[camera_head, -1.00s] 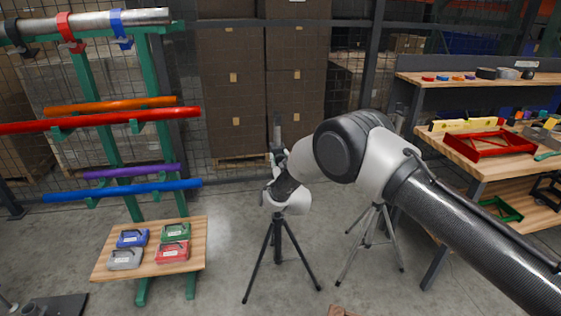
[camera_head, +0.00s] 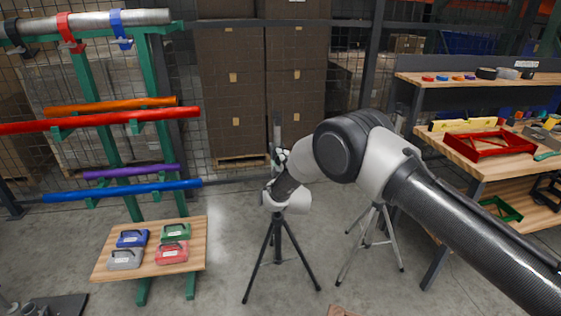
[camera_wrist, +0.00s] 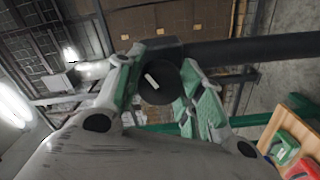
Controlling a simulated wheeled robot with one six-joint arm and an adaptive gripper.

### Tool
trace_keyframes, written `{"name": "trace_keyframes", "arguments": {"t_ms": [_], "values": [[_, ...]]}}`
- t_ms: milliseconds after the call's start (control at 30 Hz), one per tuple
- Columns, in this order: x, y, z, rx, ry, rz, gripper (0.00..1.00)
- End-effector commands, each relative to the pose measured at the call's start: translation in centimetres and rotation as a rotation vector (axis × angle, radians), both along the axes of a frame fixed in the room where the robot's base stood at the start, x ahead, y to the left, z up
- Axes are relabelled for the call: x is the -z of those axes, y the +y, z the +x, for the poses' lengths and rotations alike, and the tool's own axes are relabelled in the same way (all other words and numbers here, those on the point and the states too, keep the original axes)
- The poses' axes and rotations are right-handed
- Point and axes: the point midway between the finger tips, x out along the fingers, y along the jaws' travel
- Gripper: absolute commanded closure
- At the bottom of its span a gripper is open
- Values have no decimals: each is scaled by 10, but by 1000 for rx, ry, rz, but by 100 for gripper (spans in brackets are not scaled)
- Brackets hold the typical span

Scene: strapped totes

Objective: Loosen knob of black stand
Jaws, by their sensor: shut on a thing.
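The black stand (camera_head: 278,246) is a tripod with spread legs on the concrete floor, in the middle of the head view. My arm hides most of its upper part. A thin upright piece of it shows above my wrist. In the wrist view, the round black knob (camera_wrist: 160,84) with a white mark set at a slant sits between my fingertips. A dark bar (camera_wrist: 255,50) runs right from behind it. My gripper (camera_wrist: 158,88) has its green-padded fingers on both sides of the knob and is shut on it. In the head view the fingers are mostly hidden.
A grey stand (camera_head: 372,245) stands close to the right of the black one. A small wooden table (camera_head: 190,258) with several coloured cases is at left, under a green rack (camera_head: 92,120) of pipes. A workbench (camera_head: 480,160) is at right. Stacked boxes (camera_head: 265,90) stand behind.

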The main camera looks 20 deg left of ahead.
Motion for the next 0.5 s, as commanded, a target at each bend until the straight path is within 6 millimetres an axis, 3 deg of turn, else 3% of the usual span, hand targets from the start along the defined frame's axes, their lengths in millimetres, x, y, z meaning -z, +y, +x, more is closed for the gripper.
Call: {"name": "trace_keyframes", "arguments": {"t_ms": [500], "values": [[2,0,-1,-1,-246,-408,86]]}}
